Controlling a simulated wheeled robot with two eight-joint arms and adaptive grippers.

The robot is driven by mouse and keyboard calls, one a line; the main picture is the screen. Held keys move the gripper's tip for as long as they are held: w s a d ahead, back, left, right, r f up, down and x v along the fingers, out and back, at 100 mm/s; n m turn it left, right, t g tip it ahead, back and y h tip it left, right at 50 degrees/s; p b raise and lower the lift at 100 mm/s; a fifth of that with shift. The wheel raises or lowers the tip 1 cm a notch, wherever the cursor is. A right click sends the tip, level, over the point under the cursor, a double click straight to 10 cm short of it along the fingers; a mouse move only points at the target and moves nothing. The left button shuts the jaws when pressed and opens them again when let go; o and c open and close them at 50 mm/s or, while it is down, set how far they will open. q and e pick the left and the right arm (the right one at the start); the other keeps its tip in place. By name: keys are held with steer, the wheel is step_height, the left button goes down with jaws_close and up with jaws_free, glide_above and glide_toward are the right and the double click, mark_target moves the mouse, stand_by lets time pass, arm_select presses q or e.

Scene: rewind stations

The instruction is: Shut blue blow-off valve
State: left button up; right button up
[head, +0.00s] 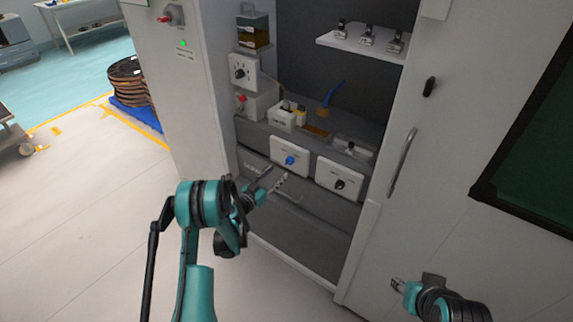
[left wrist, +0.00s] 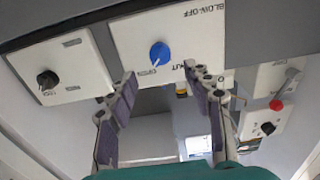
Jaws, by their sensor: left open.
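The blue blow-off valve knob (head: 290,160) sits on a white panel (head: 276,144) in the cabinet's front ledge. In the left wrist view the blue knob (left wrist: 160,53) is between and beyond my fingertips, with "BLOW-OFF" lettering on its panel (left wrist: 130,36). A pale mark on the knob's lower side faces small lettering like "OPEN"; "SHUT" is partly hidden by a finger. My left gripper (head: 276,178) is open and empty, just in front of the knob and apart from it; it also shows in the left wrist view (left wrist: 160,75). My right gripper (head: 397,285) is low at right, away from the panels.
A black knob on a white panel (head: 340,179) is right of the blue one. Another knob panel (head: 241,71) and a red button (head: 241,98) are at left. The open door with a handle (head: 402,162) stands right.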

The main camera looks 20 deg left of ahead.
mark_target(287, 163)
arm_select(q)
steer(key=b+x, duration=0.2)
steer(key=x, duration=0.4)
steer(key=shift+w+d+f, duration=0.1)
steer(key=shift+w+f, duration=0.05)
steer(key=shift+w, duration=0.25)
steer(key=shift+w+d, duration=0.15)
steer(key=shift+w, duration=0.3)
steer(key=c, duration=1.2)
